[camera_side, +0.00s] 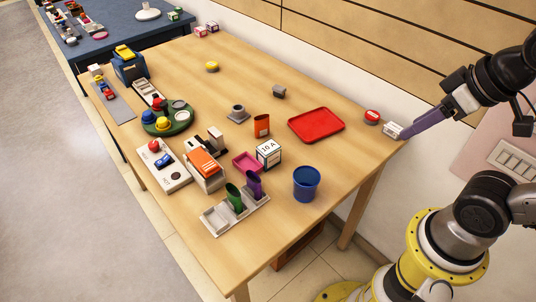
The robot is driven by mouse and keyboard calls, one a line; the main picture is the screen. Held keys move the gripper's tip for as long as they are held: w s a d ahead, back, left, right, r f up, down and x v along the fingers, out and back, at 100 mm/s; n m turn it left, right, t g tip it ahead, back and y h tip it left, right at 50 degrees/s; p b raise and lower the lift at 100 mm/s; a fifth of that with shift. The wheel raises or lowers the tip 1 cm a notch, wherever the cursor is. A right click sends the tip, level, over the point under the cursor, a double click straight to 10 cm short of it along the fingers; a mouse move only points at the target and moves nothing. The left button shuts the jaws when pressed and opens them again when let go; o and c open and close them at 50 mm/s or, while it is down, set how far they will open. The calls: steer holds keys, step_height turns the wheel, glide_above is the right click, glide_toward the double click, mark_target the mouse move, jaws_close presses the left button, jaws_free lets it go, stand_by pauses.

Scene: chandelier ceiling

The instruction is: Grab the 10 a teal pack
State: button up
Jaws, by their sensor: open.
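The 10 A pack (267,157) is a white box with dark teal edging and "10 A" printed on a side face. It stands on the wooden table, right of a pink tray (247,162) and left of and beyond a blue cup (306,183). My gripper (405,135) has purple fingers and is at the table's right edge, well to the right of the pack. The fingers overlap in this view, so their gap is hidden; they are open. The fingertips appear close to a small white box (392,130); I cannot tell if they touch it.
An orange cup (261,126) stands behind the pack. A grey holder (217,221) with green and purple cups is in front. The table's far middle is mostly clear.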

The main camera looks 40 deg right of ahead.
steer(key=shift+o, duration=0.3)
steer(key=o, duration=0.6)
